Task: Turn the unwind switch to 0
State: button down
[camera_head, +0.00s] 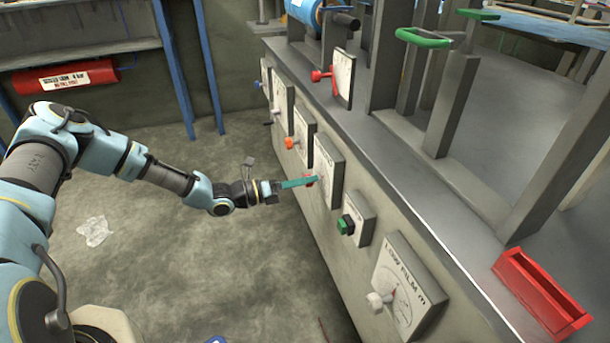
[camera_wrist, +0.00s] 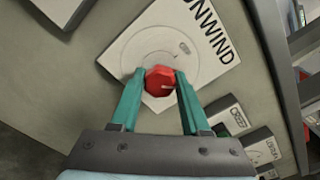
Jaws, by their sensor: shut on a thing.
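The unwind switch is a red knob (camera_wrist: 160,80) on a pale plate marked UNWIND (camera_wrist: 178,45) in the wrist view. In the head view the unwind plate (camera_head: 327,165) is on the machine's front, and the red knob is mostly hidden by my fingers. My gripper (camera_wrist: 158,88) has teal fingers, one on each side of the knob, shut on it. It also shows in the head view (camera_head: 305,182), reaching in from the left. The plate's dial marks are too small to read.
A green button box (camera_head: 346,224) and a white-knob dial plate (camera_head: 405,285) are to the right on the machine front. An orange-knob plate (camera_head: 301,130) is to the left. A red tray (camera_head: 540,290) lies on the machine's top. The floor has open room.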

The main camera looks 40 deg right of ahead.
jog(key=n+p, duration=0.1)
jog(key=n, duration=0.3)
jog(key=shift+n, duration=0.3)
jog(key=n+p, duration=0.1)
jog(key=n, duration=0.3)
jog(key=shift+n, duration=0.3)
jog(key=shift+c, duration=1.9)
grip_release()
jog(key=shift+w+a, duration=0.1)
jog(key=v, duration=1)
jog(key=shift+a, duration=0.3)
jog(key=shift+w, duration=0.1)
